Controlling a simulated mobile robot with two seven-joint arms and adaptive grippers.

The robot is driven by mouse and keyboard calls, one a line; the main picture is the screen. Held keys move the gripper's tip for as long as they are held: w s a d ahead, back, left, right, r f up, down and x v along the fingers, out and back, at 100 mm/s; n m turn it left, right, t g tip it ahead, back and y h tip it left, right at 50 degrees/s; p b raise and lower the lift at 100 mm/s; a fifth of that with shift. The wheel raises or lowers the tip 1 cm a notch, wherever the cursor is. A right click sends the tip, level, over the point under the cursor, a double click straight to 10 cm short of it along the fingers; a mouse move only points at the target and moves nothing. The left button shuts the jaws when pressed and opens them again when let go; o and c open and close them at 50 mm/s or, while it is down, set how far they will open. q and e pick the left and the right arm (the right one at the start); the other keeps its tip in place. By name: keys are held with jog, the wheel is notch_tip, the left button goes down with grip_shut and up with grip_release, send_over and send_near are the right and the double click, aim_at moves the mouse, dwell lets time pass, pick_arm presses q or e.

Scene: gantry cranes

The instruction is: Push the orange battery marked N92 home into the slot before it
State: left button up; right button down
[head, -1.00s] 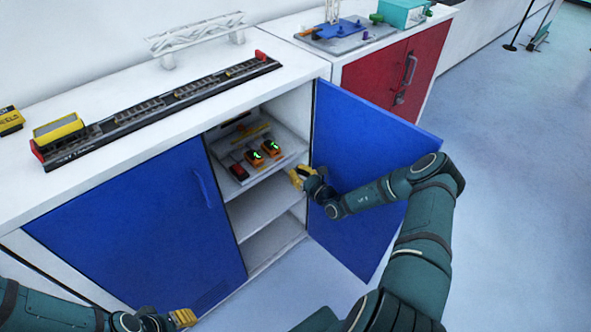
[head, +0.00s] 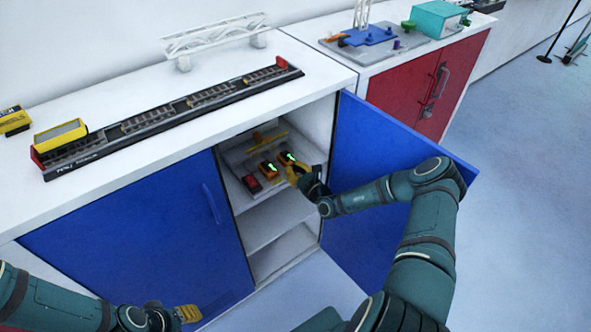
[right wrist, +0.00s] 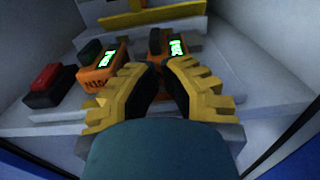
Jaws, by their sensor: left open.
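Two orange batteries with lit green displays stand side by side on the cabinet's upper shelf, the left one (head: 269,170) and the right one (head: 287,158). In the right wrist view the left battery (right wrist: 97,77) shows a mark starting with N that I cannot read fully. The right battery (right wrist: 155,48) has its front partly hidden by my fingers, so its mark is unseen. My right gripper (right wrist: 159,70) has its fingertips together, empty, close in front of the right battery; contact is unclear. The slots are barely visible. My left gripper (head: 188,313) is open and empty, low before the blue left door.
A dark block with a red top (right wrist: 48,84) sits left of the batteries, and a yellow bar (right wrist: 150,15) lies behind them. The open blue door (head: 375,190) stands right of my right gripper. The lower shelf (head: 270,220) is empty.

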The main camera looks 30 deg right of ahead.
aim_at(289, 162)
jog(key=shift+w+a, duration=0.15)
jog(key=shift+w, duration=1.45)
jog(key=shift+s, duration=0.1)
